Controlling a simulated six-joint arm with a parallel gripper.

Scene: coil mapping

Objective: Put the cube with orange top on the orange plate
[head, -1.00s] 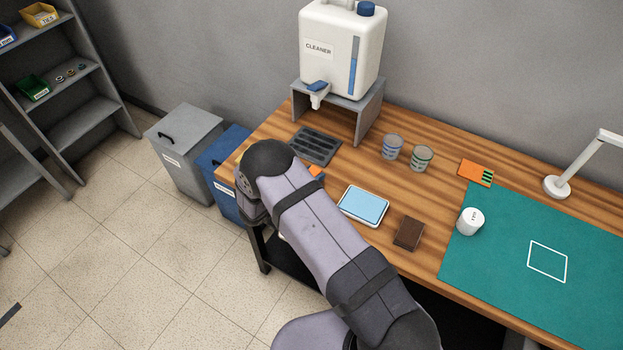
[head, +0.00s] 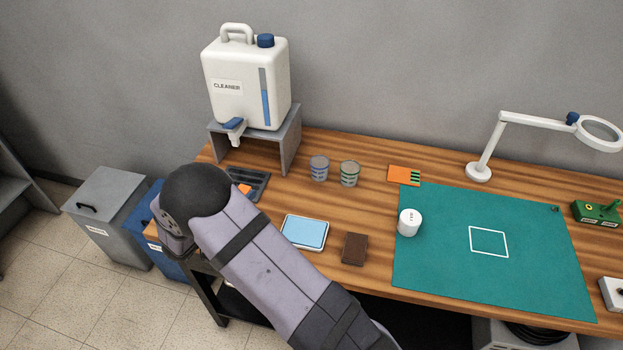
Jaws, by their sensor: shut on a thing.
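A small orange patch (head: 244,189) shows beside my arm's dark rounded joint, at the near edge of a dark slotted tray. Most of it is hidden by the arm, so I cannot tell whether it is the cube's orange top or the orange plate. A flat orange piece (head: 399,175) with dark green strips at its right end lies at the back of the bench, by the green mat. I cannot tell whether it is the plate. My gripper is not visible; my arm crosses the lower left of the head view.
The dark tray (head: 262,181) lies before the cleaner jug (head: 240,85) on its grey stand (head: 291,142). Two striped cups (head: 319,168), a blue-topped scale (head: 304,232), a brown block (head: 354,249) and a white cup (head: 409,223) stand around. The green mat (head: 540,255) is mostly bare.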

